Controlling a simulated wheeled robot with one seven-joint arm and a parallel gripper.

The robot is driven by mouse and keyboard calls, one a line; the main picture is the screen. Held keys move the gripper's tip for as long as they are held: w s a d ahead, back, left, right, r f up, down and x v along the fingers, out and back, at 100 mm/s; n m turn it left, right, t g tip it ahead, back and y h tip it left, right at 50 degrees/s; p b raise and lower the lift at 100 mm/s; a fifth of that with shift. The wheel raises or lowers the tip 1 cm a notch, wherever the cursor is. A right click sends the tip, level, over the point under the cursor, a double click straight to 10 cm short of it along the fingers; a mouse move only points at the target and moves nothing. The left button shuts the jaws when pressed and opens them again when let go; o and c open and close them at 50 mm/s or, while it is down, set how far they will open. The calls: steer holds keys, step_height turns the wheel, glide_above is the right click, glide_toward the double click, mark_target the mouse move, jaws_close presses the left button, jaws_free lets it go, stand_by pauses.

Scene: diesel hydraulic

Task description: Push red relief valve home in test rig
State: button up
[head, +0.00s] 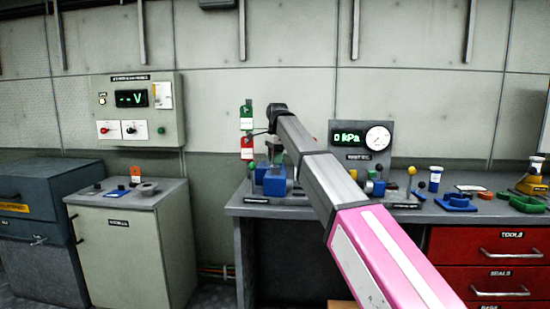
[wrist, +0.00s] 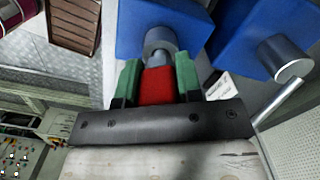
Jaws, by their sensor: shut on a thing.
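My gripper (wrist: 158,76) has green fingers shut on the red relief valve (wrist: 156,88) in the wrist view. The valve's grey nose points at the round grey port (wrist: 160,42) on a blue block (wrist: 133,22). The nose lines up with the port and appears to be at its mouth or partly inside; how deep it sits I cannot tell. In the head view my arm reaches over the bench to the blue blocks (head: 275,182) of the rig. The valve cannot be made out clearly there, and the arm hides part of the rig.
A second blue block (wrist: 250,35) with a grey cylinder (wrist: 292,68) stands close on the right in the wrist view.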

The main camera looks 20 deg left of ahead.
steer(key=shift+f, duration=0.55)
steer(key=o, duration=1.1)
steer(key=r, duration=1)
steer(key=shift+w+d+r, duration=0.2)
steer(key=shift+r, duration=0.1)
